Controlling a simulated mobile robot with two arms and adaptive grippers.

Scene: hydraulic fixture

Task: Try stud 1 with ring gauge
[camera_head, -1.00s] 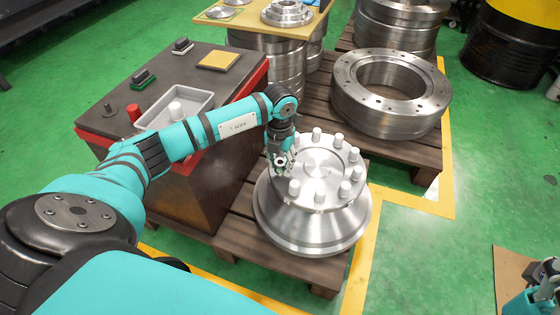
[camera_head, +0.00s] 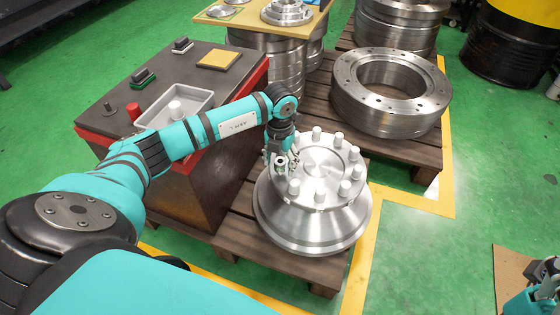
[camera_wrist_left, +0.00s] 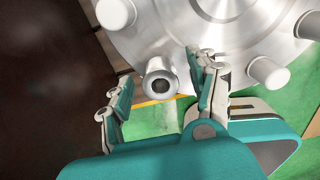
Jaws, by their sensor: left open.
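The silver flanged hub (camera_head: 310,215) stands on a pallet, with a circle of pale upright studs (camera_head: 316,133) on top. I see no number marking stud 1. A short metal cylinder with a dark bore, apparently the ring gauge (camera_head: 280,165), is at the left side of the stud circle. In the left wrist view the ring gauge (camera_wrist_left: 160,82) lies between the spread fingers of my left gripper (camera_wrist_left: 162,92), with gaps on both sides. My left gripper (camera_head: 281,158) is open. Whether the gauge is around a stud is hidden. My right gripper (camera_head: 545,278) is partly in view at the lower right.
A dark workbench (camera_head: 130,75) at the left holds a grey tray (camera_head: 150,121) with a white cylinder, a red peg (camera_head: 134,112), small blocks and a yellow pad (camera_head: 217,60). A large steel ring (camera_head: 345,95) lies on a pallet behind the hub.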

